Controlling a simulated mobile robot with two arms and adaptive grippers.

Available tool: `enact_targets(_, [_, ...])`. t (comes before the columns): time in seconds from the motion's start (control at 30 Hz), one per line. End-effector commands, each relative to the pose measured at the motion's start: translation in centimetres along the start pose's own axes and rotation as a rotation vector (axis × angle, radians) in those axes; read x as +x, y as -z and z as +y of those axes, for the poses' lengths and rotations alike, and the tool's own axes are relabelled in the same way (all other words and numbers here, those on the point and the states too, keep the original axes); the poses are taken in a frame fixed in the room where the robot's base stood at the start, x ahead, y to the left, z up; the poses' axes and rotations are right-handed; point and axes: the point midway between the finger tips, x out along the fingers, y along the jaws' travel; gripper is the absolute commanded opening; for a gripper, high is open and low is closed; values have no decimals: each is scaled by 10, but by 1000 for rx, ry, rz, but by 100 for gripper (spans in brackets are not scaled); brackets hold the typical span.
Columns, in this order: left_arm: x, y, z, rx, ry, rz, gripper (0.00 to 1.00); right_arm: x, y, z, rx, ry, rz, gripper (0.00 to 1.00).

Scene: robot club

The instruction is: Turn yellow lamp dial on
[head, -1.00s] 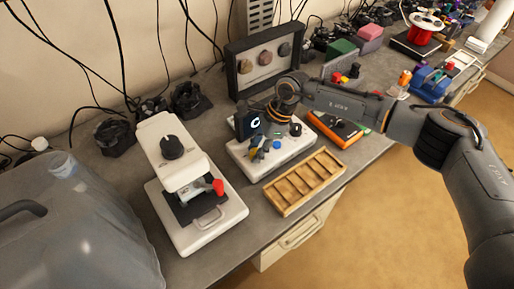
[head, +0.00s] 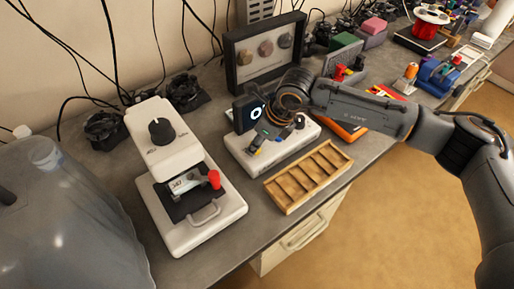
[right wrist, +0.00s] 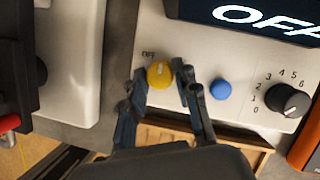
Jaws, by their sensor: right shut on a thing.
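The yellow dial (right wrist: 160,74) sits on the white control box (right wrist: 150,35), beside a small OFF mark, in the right wrist view. My right gripper (right wrist: 164,77) is shut on the dial, one finger on each side. The dark display (right wrist: 270,14) on the box reads OFF. My right gripper (head: 262,140) is over the box's front left there and largely covers the dial. My left gripper is not in view.
A blue button (right wrist: 221,90) and a black numbered knob (right wrist: 290,100) are right of the dial. A white machine (head: 205,228) stands left of the box. A wooden tray (head: 287,203) lies in front, an orange-edged device (head: 352,136) to the right, and a framed display (head: 233,68) behind.

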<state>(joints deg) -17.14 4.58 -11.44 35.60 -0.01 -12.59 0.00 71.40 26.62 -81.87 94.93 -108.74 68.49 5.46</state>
Motion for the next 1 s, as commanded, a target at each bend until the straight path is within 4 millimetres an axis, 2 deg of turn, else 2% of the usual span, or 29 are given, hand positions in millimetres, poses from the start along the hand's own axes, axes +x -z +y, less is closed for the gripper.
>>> enact_targets(0.03, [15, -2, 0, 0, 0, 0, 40, 7, 3, 1, 39, 18, -1, 0])
enact_targets(0.5, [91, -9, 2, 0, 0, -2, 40, 8, 2, 4, 447, 188, -1, 0])
enact_targets(0.7, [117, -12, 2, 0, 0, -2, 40, 7, 1, 4, 596, 248, 0, 0])
enact_targets(1.0, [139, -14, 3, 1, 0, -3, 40, 4, -1, 5, 742, 307, 3, 0])
